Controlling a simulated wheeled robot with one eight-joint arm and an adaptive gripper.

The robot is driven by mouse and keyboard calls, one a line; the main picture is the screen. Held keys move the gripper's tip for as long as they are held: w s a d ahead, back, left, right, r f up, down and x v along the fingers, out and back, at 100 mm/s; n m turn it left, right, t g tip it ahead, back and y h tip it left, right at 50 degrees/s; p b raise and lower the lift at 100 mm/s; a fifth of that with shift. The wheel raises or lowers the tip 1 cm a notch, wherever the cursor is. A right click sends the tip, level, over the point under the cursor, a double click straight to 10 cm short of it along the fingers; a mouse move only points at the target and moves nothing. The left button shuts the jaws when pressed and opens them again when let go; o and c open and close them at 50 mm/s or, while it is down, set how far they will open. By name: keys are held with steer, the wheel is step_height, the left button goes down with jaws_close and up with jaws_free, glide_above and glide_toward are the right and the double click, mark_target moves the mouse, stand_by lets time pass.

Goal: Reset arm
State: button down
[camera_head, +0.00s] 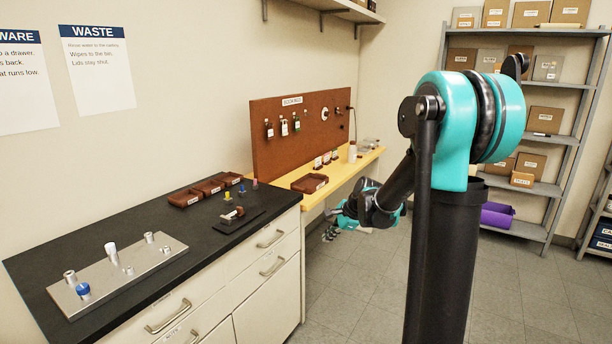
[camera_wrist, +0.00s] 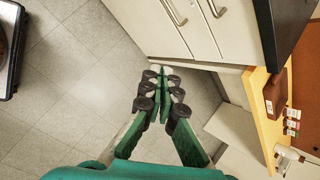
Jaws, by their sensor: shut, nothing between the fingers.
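My gripper (camera_wrist: 160,85) is shut and empty in the wrist view, its fingertips together over the grey floor in front of the white drawer cabinet. In the head view my teal and black arm stands right of the middle. It reaches left and away, and the gripper end (camera_head: 332,232) hangs low beside the right end of the black worktop, apart from it. Part of the wrist is hidden behind my own arm link.
The black worktop (camera_head: 130,240) carries a metal plate (camera_head: 125,272) with several posts and small brown trays. A yellow bench (camera_head: 340,165) with a pegboard (camera_head: 300,120) adjoins it. A grey shelf rack (camera_head: 560,140) stands at the right. The floor (camera_head: 340,310) is open.

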steer(key=s+d+f+n+h, duration=0.1)
steer(key=s+d+f+n, duration=0.1)
steer(key=s+n, duration=0.3)
steer(key=s+d+f+n+h, duration=0.2)
steer(key=s+d+n, duration=0.3)
steer(key=s, duration=0.9)
steer(key=s+d+f+n+h, duration=0.2)
steer(key=s+d+n, duration=0.2)
steer(key=s, duration=0.6)
steer(key=shift+d+f+n, duration=0.2)
steer(key=shift+f+n, duration=0.2)
steer(key=shift+n, duration=0.7)
steer(key=shift+a, duration=0.1)
